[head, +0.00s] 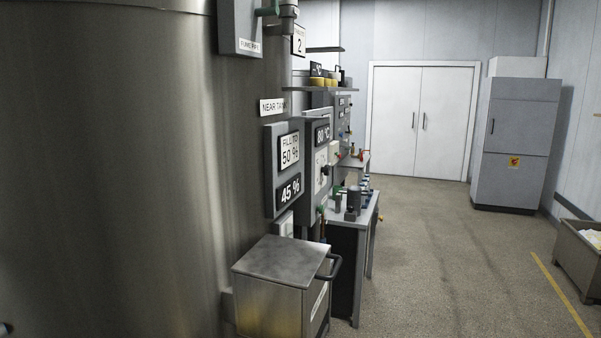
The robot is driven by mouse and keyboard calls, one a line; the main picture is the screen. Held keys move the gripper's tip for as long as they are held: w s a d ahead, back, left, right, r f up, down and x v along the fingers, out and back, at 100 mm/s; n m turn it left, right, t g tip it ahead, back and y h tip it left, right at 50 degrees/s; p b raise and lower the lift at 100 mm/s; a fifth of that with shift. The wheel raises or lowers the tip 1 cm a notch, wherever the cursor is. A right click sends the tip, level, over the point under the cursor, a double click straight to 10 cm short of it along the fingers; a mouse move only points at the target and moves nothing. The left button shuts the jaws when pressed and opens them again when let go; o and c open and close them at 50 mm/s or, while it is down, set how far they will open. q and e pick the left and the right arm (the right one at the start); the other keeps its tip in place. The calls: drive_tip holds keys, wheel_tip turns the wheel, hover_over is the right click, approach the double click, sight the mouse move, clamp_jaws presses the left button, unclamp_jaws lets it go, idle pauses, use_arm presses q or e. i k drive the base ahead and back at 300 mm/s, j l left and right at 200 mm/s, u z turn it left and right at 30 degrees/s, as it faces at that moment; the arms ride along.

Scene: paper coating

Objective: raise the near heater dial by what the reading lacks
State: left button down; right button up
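A grey heater panel (311,190) stands beyond the large steel tank and is seen at a steep angle. Its upper display (322,134) reads 80 °C. Below it is a white dial plate (320,168) with a small dark knob (325,172); the knob's setting is too small to read. Nearer, a tank panel (270,170) carries a card (289,150) that reads FILL TO 50 % and a display (290,191) that reads 45 %. A NEAR TANK sign (272,107) is above it.
The steel tank (110,170) fills the left side. A lidded metal box (283,262) with a dark handle stands before the panels. A bench (361,221) with valves is behind it. Open floor (440,260) lies right of these, with a grey bin (577,265) at the right edge.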

sight(326, 170)
drive_tip(key=k+l, duration=0.15)
drive_tip(key=k, duration=0.25)
drive_tip(key=k+u, duration=0.1)
drive_tip(key=u, duration=2.7)
drive_tip(key=k+l, duration=0.1)
drive_tip(key=l, duration=0.35)
drive_tip(key=k+l, duration=0.1)
drive_tip(key=l, duration=0.3)
drive_tip(key=k+l, duration=0.1)
drive_tip(key=l, duration=0.35)
drive_tip(key=k+l, duration=0.1)
drive_tip(key=l, duration=0.35)
drive_tip(key=k+l, duration=0.15)
drive_tip(key=l, duration=0.25)
drive_tip(key=k+l, duration=0.1)
drive_tip(key=l, duration=0.35)
